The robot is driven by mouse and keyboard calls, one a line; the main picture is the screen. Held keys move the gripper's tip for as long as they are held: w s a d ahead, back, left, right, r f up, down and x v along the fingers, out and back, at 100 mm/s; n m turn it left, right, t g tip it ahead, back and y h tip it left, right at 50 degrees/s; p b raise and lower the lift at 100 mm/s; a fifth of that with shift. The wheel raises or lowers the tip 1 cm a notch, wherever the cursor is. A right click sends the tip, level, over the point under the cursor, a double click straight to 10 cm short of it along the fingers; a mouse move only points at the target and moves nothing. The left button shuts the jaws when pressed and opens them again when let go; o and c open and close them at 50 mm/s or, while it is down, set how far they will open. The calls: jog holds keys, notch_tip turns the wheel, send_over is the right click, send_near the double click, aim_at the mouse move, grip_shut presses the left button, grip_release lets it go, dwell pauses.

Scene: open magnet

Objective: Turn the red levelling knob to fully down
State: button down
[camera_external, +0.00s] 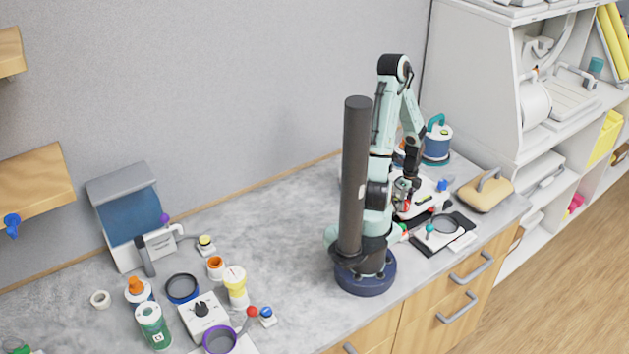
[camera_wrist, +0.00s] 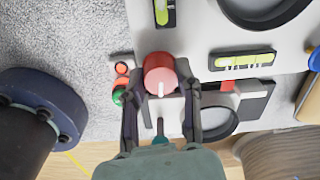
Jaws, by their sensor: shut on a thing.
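The red levelling knob (camera_wrist: 159,72) shows in the wrist view, round, with a white pointer line running toward the bottom of the picture. It sits on a light plate (camera_wrist: 203,25) that carries two spirit levels, a green-yellow one (camera_wrist: 242,60) to the right and another (camera_wrist: 164,12) above. My gripper (camera_wrist: 160,88) has one finger on each side of the knob and is shut on it. In the external view my gripper (camera_external: 403,190) is low over the plate, and the knob there is mostly hidden by it.
Red and green buttons (camera_wrist: 120,82) lie just left of the knob. A dark-framed magnifier (camera_external: 445,224) is in front of the plate. A tan handled block (camera_external: 485,192) is to the right and a blue-white canister (camera_external: 437,142) behind. Bare worktop (camera_external: 285,225) lies left of my base.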

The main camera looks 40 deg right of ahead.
jog(key=shift+s+a, duration=0.15)
jog(key=shift+a, duration=0.05)
jog(key=c, duration=0.8)
grip_release()
jog(key=shift+d, duration=0.1)
notch_tip(320, 180, up, 12)
